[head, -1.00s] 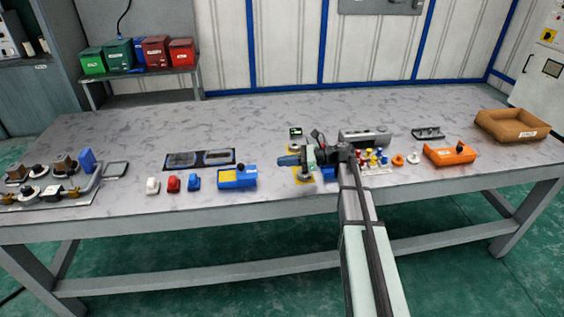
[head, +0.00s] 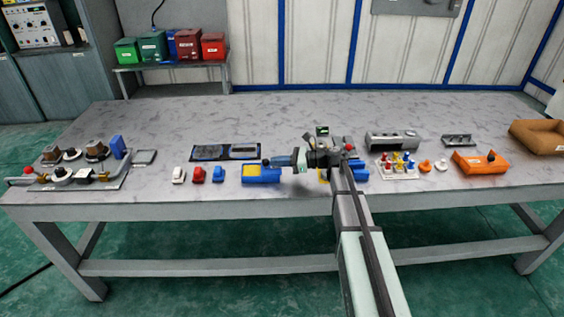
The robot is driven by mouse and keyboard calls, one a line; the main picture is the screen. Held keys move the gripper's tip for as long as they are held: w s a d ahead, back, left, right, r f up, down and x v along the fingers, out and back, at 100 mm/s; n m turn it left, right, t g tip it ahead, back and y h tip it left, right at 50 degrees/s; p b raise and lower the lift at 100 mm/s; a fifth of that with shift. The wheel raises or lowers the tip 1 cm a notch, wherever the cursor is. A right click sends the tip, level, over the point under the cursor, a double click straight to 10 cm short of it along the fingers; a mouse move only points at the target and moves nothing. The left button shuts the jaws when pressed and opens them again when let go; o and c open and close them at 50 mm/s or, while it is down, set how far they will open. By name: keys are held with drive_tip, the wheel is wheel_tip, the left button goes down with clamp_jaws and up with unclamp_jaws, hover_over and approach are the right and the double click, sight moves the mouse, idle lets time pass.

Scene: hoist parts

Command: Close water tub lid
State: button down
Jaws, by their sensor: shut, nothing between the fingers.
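I cannot tell for sure which thing is the water tub or its lid. A candidate is the grey tray (head: 30,183) at the bench's left end, which carries brown and white fittings, pipes and a blue upright block (head: 118,147). A flat grey-framed piece (head: 144,157) lies beside it. My gripper (head: 284,161) is over the bench's middle, pointing left, shut and empty. Its tip is at the right end of a blue and yellow box (head: 258,175) in the picture; contact is unclear. My arm hides part of the bench behind it.
An orange box (head: 480,162) and brown tray (head: 540,135) are at right. The rear bench is largely clear.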

drive_tip(key=a, duration=0.8)
idle(0.4)
